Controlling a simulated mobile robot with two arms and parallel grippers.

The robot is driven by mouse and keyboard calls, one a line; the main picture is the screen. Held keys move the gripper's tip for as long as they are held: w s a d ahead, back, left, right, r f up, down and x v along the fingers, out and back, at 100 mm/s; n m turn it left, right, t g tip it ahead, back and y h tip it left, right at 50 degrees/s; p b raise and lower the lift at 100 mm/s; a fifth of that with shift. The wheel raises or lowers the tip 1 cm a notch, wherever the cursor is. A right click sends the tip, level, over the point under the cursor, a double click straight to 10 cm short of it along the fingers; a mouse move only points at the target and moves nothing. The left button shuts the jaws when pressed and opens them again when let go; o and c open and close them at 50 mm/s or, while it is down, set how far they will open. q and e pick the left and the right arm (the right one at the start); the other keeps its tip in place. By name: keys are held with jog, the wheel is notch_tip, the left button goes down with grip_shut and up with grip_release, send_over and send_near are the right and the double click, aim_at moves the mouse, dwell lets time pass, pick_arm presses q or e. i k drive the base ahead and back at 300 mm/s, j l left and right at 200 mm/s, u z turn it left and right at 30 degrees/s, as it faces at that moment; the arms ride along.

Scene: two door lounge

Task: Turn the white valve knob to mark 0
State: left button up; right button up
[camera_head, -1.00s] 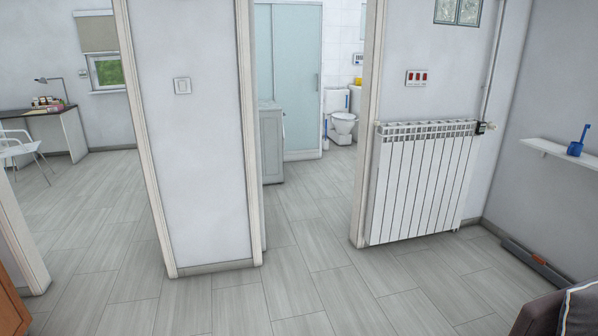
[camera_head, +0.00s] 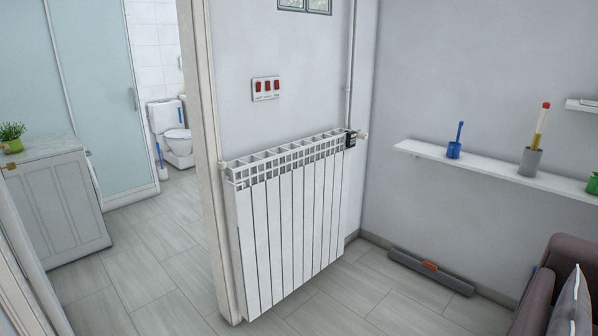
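A white radiator (camera_head: 290,225) hangs on the wall in the middle of the head view. A small white knob (camera_head: 363,135) sticks out at its upper right end, beside a black part (camera_head: 350,139) below a vertical pipe. Another small white fitting (camera_head: 223,165) shows at the radiator's upper left end. The marks on the knob are too small to read. Neither of my grippers is in view.
A white shelf (camera_head: 485,171) with a blue holder (camera_head: 454,150) and a grey cup (camera_head: 529,162) is on the right wall. A grey bar-like object (camera_head: 431,271) lies on the floor below. A sofa (camera_head: 560,285) stands at lower right. A doorway opens at left; floor before the radiator is clear.

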aim_at(361, 136)
jog(key=i+j+z, duration=0.2)
jog(key=i, duration=0.35)
jog(key=i+z, duration=0.25)
jog(key=i, duration=0.3)
jog(key=i+j+z, duration=0.2)
jog(key=i+j, duration=0.15)
jog(key=i, duration=0.15)
